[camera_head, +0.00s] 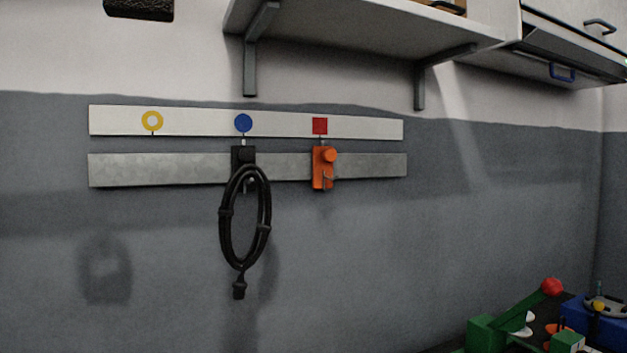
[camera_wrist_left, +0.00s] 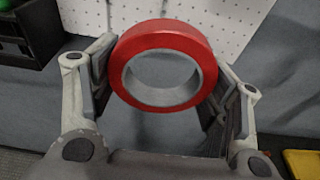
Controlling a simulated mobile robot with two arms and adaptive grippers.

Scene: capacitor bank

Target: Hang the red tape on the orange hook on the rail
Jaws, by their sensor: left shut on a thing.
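The red tape (camera_wrist_left: 131,45), a thick ring with a grey inner core, sits between the fingers of my left gripper (camera_wrist_left: 165,85) in the left wrist view. The gripper is shut on it, and its open centre faces the camera. The orange hook (camera_head: 322,168) is on the grey metal rail (camera_head: 120,170) in the head view, below a red square marker (camera_head: 320,126). Nothing hangs on the orange hook. Neither gripper shows in the head view.
A black coiled cable (camera_head: 223,225) hangs on the black hook (camera_head: 244,155), left of the orange one. A shelf (camera_head: 370,22) with brackets is above. Green and blue equipment (camera_head: 490,335) stands at lower right. In the wrist view are a pegboard (camera_wrist_left: 235,25) and a black bin (camera_wrist_left: 35,35).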

